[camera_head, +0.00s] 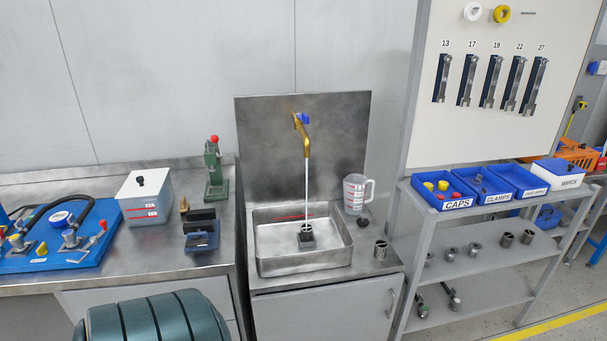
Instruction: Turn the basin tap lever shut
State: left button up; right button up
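A brass tap (306,146) is mounted on the steel backsplash (255,150) above the basin, with a blue lever (302,118) on top. A thin pale stream of water (306,190) runs from its spout down into the metal basin (300,266). A small dark block (306,238) stands in the basin under the stream. Neither of my grippers is in view.
A clear measuring jug (355,193) and a metal cup (381,249) stand right of the basin. Left on the bench are a green press (213,170), a white container (145,197) and a blue pump board (65,240). A shelf (470,265) with blue bins stands right.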

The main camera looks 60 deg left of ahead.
aim_at(304, 118)
jog(key=u, duration=1.75)
